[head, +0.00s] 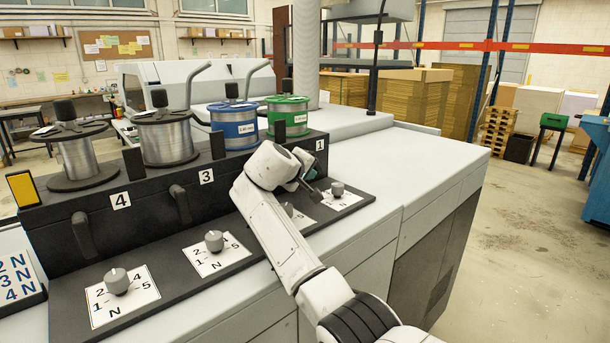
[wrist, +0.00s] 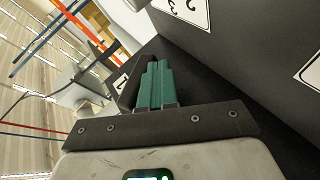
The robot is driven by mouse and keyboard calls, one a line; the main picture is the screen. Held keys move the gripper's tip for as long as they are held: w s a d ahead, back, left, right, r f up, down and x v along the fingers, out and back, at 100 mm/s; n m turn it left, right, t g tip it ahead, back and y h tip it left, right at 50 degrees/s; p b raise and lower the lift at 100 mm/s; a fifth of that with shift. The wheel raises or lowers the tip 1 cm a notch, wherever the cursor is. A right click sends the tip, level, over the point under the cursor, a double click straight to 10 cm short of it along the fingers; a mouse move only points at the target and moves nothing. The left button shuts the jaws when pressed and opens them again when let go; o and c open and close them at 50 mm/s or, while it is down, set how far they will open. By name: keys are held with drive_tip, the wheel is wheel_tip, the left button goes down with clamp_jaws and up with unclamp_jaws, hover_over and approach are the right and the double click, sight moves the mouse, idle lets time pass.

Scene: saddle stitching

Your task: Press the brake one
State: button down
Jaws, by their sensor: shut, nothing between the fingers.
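The black winder housing carries dark brake levers on its front, one below the label 4 (head: 82,235) and one below the label 3 (head: 180,203). The label 1 (head: 320,145) shows at the right end, below the green spool (head: 288,116). My gripper (head: 306,172) is just in front of the housing near that label. My arm and gripper cover the front there, so I cannot make out brake one clearly. In the wrist view, the teal fingers (wrist: 157,85) are together and empty. A dark shape (wrist: 128,92) lies just beyond them; I cannot tell whether they touch it.
Grey knobs on white dial plates line the dark shelf, including one at the right (head: 338,188) close below my gripper. A blue spool (head: 233,126) and two silver wire spools stand on the housing. The white machine top (head: 420,160) at the right is clear.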

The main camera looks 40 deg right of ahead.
drive_tip(key=shift+d+f, duration=0.3)
drive_tip(key=shift+d, duration=0.65)
drive_tip(key=shift+r, duration=0.15)
idle(1.1)
drive_tip(key=shift+r+p, duration=0.55)
drive_tip(key=shift+r, duration=0.45)
drive_tip(key=shift+a+r, duration=0.2)
drive_tip(key=shift+a, duration=0.25)
drive_tip(key=f+b+v, duration=0.1)
drive_tip(key=b+v, duration=0.1)
drive_tip(key=v, duration=0.7)
drive_tip(key=shift+s+a+r+b, duration=0.15)
drive_tip(key=shift+s+a+b, duration=0.15)
drive_tip(key=shift+a, duration=0.05)
